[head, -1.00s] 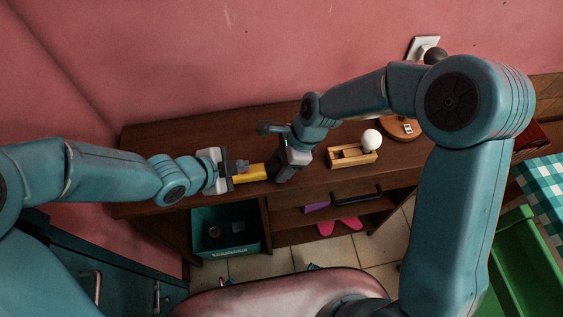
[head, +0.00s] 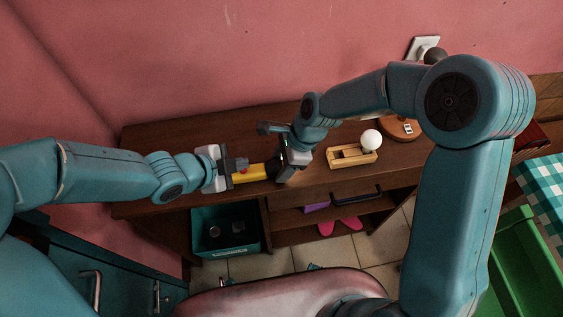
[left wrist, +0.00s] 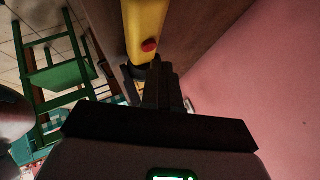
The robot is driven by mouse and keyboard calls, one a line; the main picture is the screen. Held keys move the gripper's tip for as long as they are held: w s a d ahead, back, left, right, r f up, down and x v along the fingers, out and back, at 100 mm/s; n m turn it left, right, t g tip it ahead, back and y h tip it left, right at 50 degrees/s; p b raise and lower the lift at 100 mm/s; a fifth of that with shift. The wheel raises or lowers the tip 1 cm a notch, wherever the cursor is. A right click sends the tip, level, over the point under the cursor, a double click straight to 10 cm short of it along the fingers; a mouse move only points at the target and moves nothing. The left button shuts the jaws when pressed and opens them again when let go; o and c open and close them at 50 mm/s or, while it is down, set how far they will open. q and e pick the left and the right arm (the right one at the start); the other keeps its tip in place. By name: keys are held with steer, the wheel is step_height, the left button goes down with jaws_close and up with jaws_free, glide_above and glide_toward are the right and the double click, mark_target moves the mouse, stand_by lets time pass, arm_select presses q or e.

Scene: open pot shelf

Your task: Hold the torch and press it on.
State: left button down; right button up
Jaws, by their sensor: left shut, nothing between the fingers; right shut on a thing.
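The torch (head: 250,174) has a yellow body and a dark end. It is held level above the front of the brown shelf top. My right gripper (head: 284,168) is shut on the torch at its dark end. My left gripper (head: 238,164) is shut and empty, close over the torch's yellow body. In the left wrist view, the torch (left wrist: 146,20) shows a red button (left wrist: 149,46). The left fingertips (left wrist: 158,68) are just below this button in the picture; a clear touch cannot be made out. No beam of light from the torch is visible.
A wooden stand (head: 345,158) and a white ball (head: 371,139) are right of my right gripper. A round wooden base (head: 402,130) stands farther right. A teal bin (head: 226,253) is below the shelf top, and a green chair-like thing (head: 510,260) is at the right.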

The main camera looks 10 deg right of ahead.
mark_target(241, 174)
arm_select(q)
step_height(241, 174, up, 6)
stand_by(0.5)
arm_select(e)
steer(key=o, duration=1.3)
